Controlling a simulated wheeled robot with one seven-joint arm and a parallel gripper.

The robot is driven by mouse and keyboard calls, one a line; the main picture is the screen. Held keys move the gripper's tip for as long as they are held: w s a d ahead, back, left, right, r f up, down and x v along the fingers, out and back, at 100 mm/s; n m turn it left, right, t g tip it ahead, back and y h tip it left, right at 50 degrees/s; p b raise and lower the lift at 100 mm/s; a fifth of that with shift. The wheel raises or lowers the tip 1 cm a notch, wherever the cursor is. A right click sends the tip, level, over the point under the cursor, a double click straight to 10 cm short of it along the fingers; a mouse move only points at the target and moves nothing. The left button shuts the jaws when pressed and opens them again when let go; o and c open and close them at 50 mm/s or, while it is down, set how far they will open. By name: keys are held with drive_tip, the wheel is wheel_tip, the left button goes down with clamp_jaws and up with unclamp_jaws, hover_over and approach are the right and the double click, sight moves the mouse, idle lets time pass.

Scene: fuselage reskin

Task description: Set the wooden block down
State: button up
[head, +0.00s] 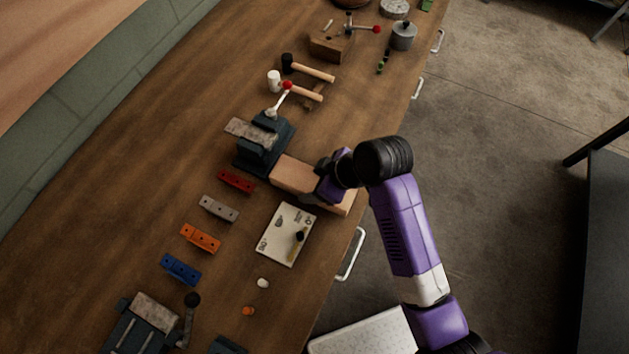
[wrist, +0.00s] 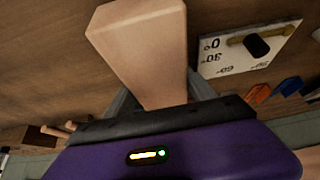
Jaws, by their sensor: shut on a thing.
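The wooden block (head: 293,175) is a pale, long rectangular piece near the bench's right edge in the head view. My purple gripper (head: 329,187) is across its middle, and the block sticks out on both sides. In the wrist view the block (wrist: 142,50) stretches away from between the dark fingers of my gripper (wrist: 155,103), which are shut on it. Its far end lies beside the blue-grey vise. I cannot tell whether its underside touches the bench.
The wooden bench (head: 130,220) holds a vise (head: 262,150) and a white angle sheet (head: 285,236) close to the block. Red, grey, orange and blue jaw pieces (head: 200,237) lie in a row to the left. Mallets (head: 310,70) lie farther up. Bare wood shows at far left.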

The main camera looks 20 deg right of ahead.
drive_tip(key=shift+f, duration=0.2)
drive_tip(key=shift+f, duration=0.15)
drive_tip(key=o, duration=1.8)
drive_tip(key=v, duration=1.2)
drive_tip(key=shift+b, duration=0.4)
